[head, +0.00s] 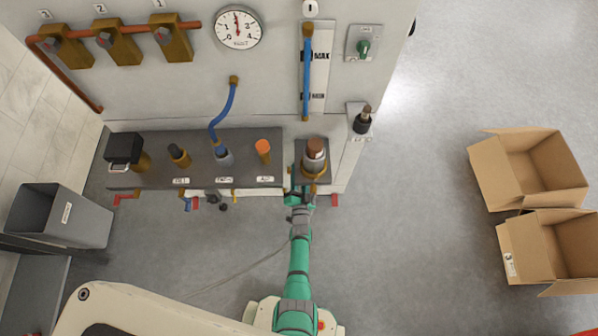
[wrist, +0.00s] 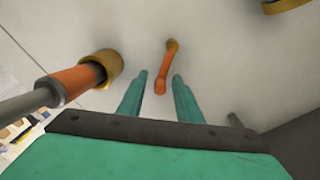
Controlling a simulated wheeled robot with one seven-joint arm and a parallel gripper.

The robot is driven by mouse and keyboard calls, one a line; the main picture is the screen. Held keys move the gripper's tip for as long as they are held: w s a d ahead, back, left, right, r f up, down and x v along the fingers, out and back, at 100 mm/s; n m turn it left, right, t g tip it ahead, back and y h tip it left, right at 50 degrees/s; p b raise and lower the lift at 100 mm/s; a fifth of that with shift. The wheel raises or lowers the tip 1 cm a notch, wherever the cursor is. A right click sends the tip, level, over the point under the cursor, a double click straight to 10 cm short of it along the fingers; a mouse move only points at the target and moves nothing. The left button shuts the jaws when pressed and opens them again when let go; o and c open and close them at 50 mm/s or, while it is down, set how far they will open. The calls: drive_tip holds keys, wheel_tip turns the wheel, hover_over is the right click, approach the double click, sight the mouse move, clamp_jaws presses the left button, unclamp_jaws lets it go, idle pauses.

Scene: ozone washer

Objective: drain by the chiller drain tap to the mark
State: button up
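A sight tube (head: 306,75) with blue filling stands on the white panel at the top of the head view. The blue runs from near its bottom to above the MAX mark (head: 320,57); a lower mark (head: 317,96) sits beneath. In the wrist view a small orange lever (wrist: 163,75) comes off a brass fitting on a pale wall; it looks like a tap, but its label is not seen. My gripper (wrist: 159,78) is open, with the lever between its fingers and gaps on both sides. In the head view my gripper (head: 300,192) is at the shelf's front edge, its fingertips unclear.
A brown-capped vessel (head: 315,158) stands just beyond my gripper. A dark shelf (head: 205,177) with several fittings lies left. In the wrist view an orange-and-brass pipe (wrist: 85,76) is close on the left. Cardboard boxes (head: 487,180) stand right on open floor.

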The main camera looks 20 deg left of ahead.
drive_tip(key=v, duration=1)
drive_tip(key=shift+s, duration=0.4)
drive_tip(key=shift+w, duration=0.1)
drive_tip(key=s+d+r+n+g+h, duration=0.1)
drive_tip(key=s+d+r+h, duration=0.1)
drive_tip(key=s+d+r, duration=0.35)
drive_tip(key=s+d+r+n+h, duration=0.1)
drive_tip(key=s+d+r, duration=0.1)
drive_tip(key=s+r, duration=0.65)
drive_tip(key=s+d+r+n+h, duration=0.1)
drive_tip(key=s+r, duration=0.5)
drive_tip(key=r, duration=0.4)
drive_tip(key=s+d+r+n+g+h, duration=0.1)
drive_tip(key=s+r+n, duration=0.1)
drive_tip(key=s+r, duration=0.5)
wheel_tip(320, 180, up, 3)
drive_tip(key=shift+d+r, duration=0.2)
drive_tip(key=shift+r, duration=0.05)
